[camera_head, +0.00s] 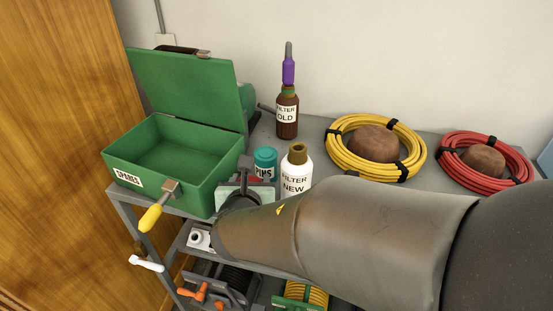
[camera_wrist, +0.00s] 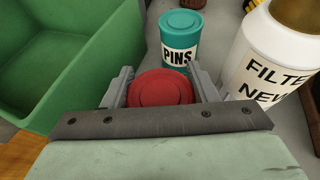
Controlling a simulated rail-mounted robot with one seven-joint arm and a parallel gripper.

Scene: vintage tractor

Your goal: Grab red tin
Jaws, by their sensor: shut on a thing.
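The red tin (camera_wrist: 161,88) is round with a flat lid and sits between the two fingers of my gripper (camera_wrist: 160,86) in the wrist view. The fingers are shut on its left and right sides. Its lower part is hidden by my gripper body. In the head view only a sliver of red shows, and my gripper (camera_head: 250,172) is largely hidden behind my own arm. I cannot tell whether the tin touches the shelf top or is lifted.
A teal PINS tin (camera_wrist: 181,38) stands just beyond the red tin. A white FILTER NEW bottle (camera_head: 297,172) is close on the right. An open, empty green SPARES box (camera_head: 165,160) is on the left. A brown FILTER OLD bottle (camera_head: 287,112) stands behind. Yellow cable (camera_head: 338,152) lies right.

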